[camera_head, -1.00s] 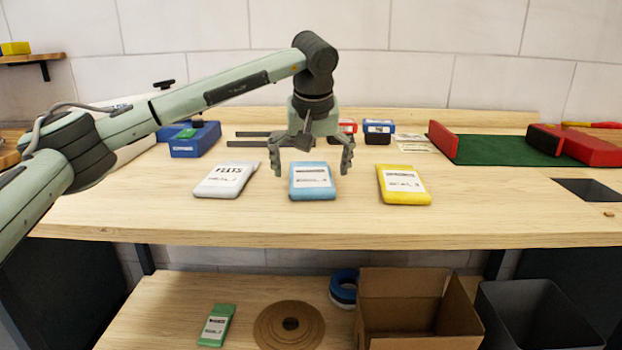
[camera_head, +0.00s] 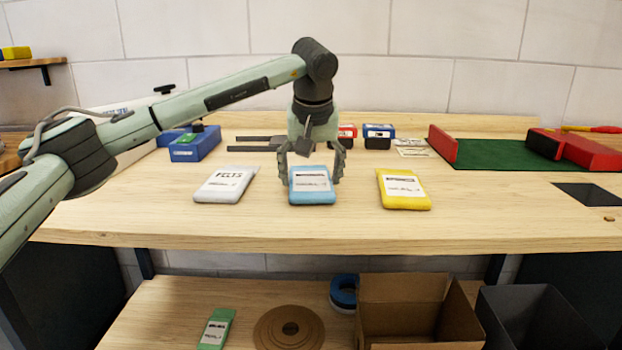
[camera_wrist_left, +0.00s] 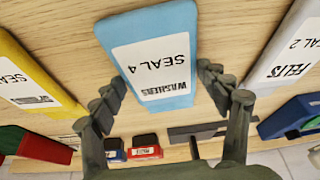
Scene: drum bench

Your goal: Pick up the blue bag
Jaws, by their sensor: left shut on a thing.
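The blue bag (camera_head: 312,191) lies on the wooden bench top between a white bag and a yellow bag. In the left wrist view the blue bag (camera_wrist_left: 152,28) carries a white label reading "WASHERS SEAL 4". My left gripper (camera_head: 310,178) points down over the bag, with a finger at each side of it. It is shut on the blue bag, which appears to rest still on the bench. My right gripper is not in view.
A white bag (camera_head: 225,184) labelled "FELTS" lies to the left, and a yellow bag (camera_head: 404,190) to the right. Blue and red boxes stand behind. A green mat (camera_head: 500,154) lies at right. Below are a green bag (camera_head: 216,329), a cardboard box (camera_head: 405,330) and a grey bin (camera_head: 535,318).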

